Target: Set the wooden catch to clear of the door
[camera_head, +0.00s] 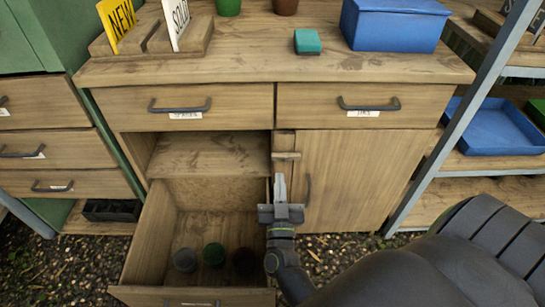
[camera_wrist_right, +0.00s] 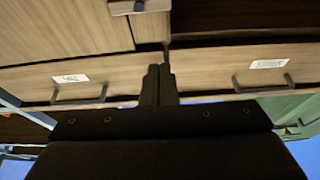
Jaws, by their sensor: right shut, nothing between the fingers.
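The wooden catch (camera_head: 286,155) is a small light bar at the upper left corner of the closed cabinet door (camera_head: 350,180). It appears to lie level across the door's left edge; its exact overlap with the door is hard to tell. In the right wrist view, a wooden piece that looks like the catch (camera_wrist_right: 126,7) is cut off by the top edge. My left gripper is out of view.
An open lower drawer (camera_head: 150,235) with several dark pots juts out left of my right gripper. Two shut drawers (camera_head: 190,106) (camera_head: 365,106) sit above. A blue box (camera_head: 393,28) and a teal block (camera_head: 307,41) stand on top. A metal shelf post (camera_head: 460,115) rises at right.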

